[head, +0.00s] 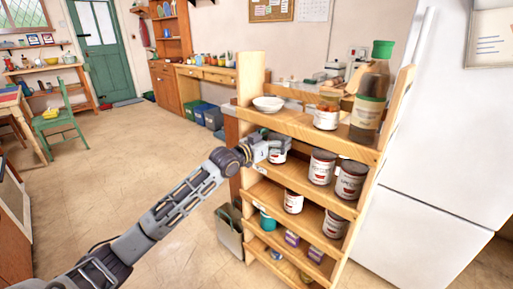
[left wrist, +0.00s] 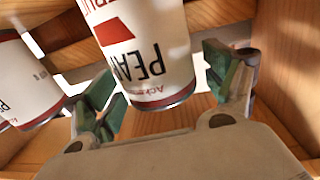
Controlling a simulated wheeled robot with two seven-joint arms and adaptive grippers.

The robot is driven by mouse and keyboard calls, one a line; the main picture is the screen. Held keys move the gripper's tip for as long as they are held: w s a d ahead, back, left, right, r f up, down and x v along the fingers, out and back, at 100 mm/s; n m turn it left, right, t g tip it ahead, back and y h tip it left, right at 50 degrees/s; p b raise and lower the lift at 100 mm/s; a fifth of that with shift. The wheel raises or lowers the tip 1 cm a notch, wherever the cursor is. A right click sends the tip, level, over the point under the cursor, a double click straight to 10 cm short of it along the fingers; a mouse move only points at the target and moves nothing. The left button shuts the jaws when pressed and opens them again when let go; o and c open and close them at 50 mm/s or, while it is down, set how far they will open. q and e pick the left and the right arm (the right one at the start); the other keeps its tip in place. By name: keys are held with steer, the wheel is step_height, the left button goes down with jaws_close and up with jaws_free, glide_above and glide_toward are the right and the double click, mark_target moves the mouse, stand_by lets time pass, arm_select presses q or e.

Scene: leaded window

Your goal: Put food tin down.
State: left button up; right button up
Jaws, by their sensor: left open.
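A food tin (left wrist: 145,55) with a white and red label reading "PEA" stands between the two spread fingers of my left gripper (left wrist: 160,95) in the left wrist view. The fingers look apart from its sides. In the head view, my left gripper (head: 272,146) reaches into the second shelf of the wooden shelf unit (head: 318,195). The tin (head: 278,156) there is partly hidden by the gripper. A second tin (left wrist: 25,85) stands to the left in the wrist view. My right gripper is not in view.
Two more tins (head: 321,167) (head: 351,179) stand on the same shelf, to the right. The top shelf holds a white bowl (head: 268,103), a jar (head: 327,113) and a green-capped bottle (head: 371,95). A white fridge (head: 440,150) stands close on the right.

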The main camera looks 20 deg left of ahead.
arm_select(q)
steer(key=shift+v, duration=1.05)
steer(key=shift+p+v, duration=0.4)
steer(key=shift+v, duration=0.75)
steer(key=p+v, duration=0.1)
steer(key=v, duration=0.5)
steer(key=shift+s, duration=0.2)
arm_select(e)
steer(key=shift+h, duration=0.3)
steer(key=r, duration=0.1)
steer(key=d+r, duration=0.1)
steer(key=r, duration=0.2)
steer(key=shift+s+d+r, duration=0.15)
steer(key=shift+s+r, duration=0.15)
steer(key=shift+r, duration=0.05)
arm_select(q)
steer(key=shift+a, duration=0.1)
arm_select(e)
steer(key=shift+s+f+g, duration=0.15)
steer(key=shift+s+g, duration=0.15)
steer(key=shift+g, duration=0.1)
